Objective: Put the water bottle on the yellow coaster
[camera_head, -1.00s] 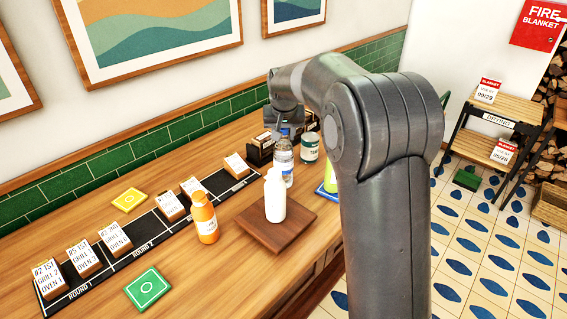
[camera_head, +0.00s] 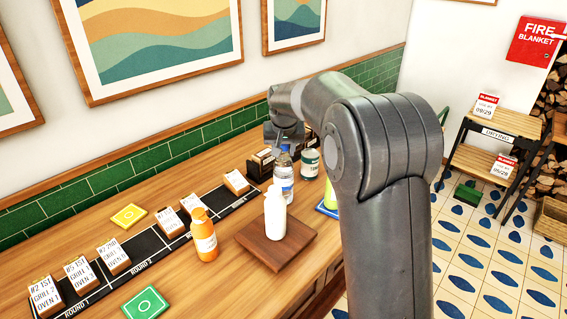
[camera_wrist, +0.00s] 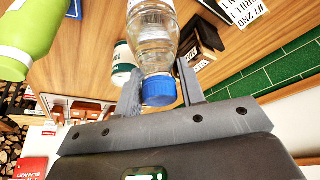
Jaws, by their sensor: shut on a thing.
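The clear water bottle (camera_head: 284,177) with a blue cap stands upright behind the white bottle in the head view. In the wrist view the water bottle (camera_wrist: 154,38) has its blue cap between the fingers of my gripper (camera_wrist: 160,92), which is shut on it. The head view does not clearly show whether its base touches the counter. The yellow coaster (camera_head: 129,216) lies flat and empty on the counter to the left, behind the black card strip. My arm hides part of the counter's right side.
A white bottle (camera_head: 274,216) stands on a wooden board (camera_head: 258,243). An orange bottle (camera_head: 204,238) stands near the black strip (camera_head: 150,244) with its card blocks. A green coaster (camera_head: 146,303) lies in front. A can (camera_head: 308,163) and a green bottle (camera_wrist: 25,35) stand close to the water bottle.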

